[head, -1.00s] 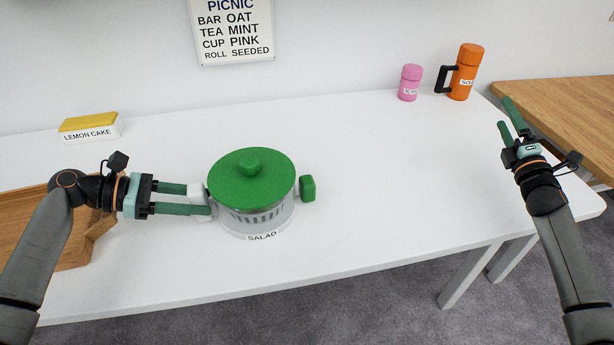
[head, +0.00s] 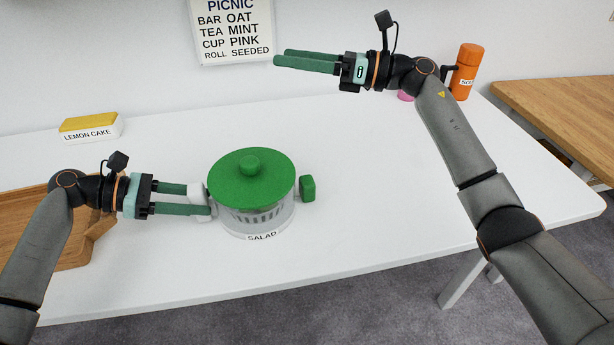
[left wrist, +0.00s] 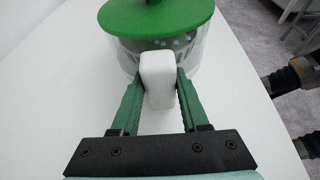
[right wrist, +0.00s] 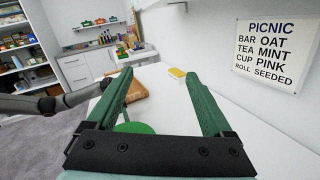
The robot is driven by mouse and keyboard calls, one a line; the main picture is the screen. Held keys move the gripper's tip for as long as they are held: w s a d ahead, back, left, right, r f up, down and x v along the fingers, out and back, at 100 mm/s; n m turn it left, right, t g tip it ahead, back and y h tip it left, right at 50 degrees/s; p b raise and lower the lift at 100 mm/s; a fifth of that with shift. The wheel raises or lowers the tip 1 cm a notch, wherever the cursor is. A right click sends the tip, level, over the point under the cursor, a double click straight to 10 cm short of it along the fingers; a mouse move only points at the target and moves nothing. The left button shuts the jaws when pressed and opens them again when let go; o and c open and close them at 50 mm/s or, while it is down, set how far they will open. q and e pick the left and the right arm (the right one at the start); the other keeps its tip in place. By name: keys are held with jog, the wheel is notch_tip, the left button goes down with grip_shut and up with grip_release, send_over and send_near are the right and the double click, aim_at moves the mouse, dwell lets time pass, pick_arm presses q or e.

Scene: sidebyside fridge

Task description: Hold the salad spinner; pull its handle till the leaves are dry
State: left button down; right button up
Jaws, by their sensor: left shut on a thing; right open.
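The salad spinner (head: 252,190) stands upright on the white table, with a green lid and knob, a clear bowl and a SALAD label. A green pull handle (head: 307,188) sticks out on its right side. A white grip block (left wrist: 158,79) sits on its left side. My left gripper (head: 212,201) is shut on this white block, with one finger on each side in the left wrist view. My right gripper (head: 278,61) is open and empty, raised above and behind the spinner in the head view. The leaves inside cannot be made out clearly.
A wooden tray (head: 75,262) lies at the left, partly behind my left arm. A lemon cake box (head: 90,128) stands at the back left. An orange flask (head: 467,70) and a mostly hidden pink cup (head: 405,96) stand at the back right. The table right of the spinner is clear.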

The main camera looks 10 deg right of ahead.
jog(key=s+a+n+g+h, duration=0.3)
jog(key=a+n+g+h, duration=0.15)
jog(key=a, duration=0.35)
jog(key=n+g+h, duration=0.3)
jog(key=h, duration=1)
send_over(307, 180)
notch_tip(307, 180, down, 12)
jog(key=shift+t, duration=0.25)
notch_tip(307, 180, down, 10)
jog(key=shift+f, duration=0.2)
jog(key=shift+c, duration=0.2)
grip_shut()
